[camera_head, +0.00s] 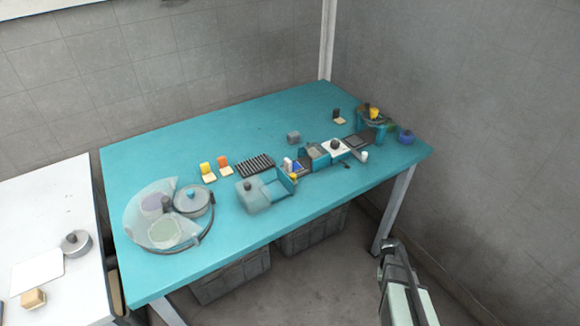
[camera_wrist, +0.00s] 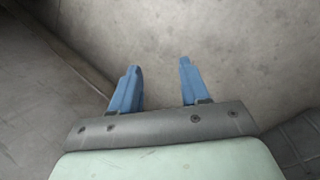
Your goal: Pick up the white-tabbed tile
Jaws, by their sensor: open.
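A small upright white piece (camera_head: 287,164) stands beside a blue one near the middle of the teal table (camera_head: 150,273); it looks like the white-tabbed tile, but it is too small to be sure. A yellow-tabbed tile (camera_head: 207,171) and an orange-tabbed tile (camera_head: 225,166) stand to its left. A black-tabbed tile (camera_head: 338,117) stands at the back right. My gripper has two blue fingers (camera_wrist: 160,75), apart with nothing between them, over bare floor. My arm is at the lower right in the head view, off the table's front right side.
A round clear-covered tray (camera_head: 140,236) is at the table's left. A black ribbed rack (camera_head: 256,166), a grey-and-teal box (camera_head: 254,197) and a line of fixtures (camera_head: 336,146) fill the middle and right. The back left tabletop is clear. Grey bins (camera_head: 232,280) stand underneath.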

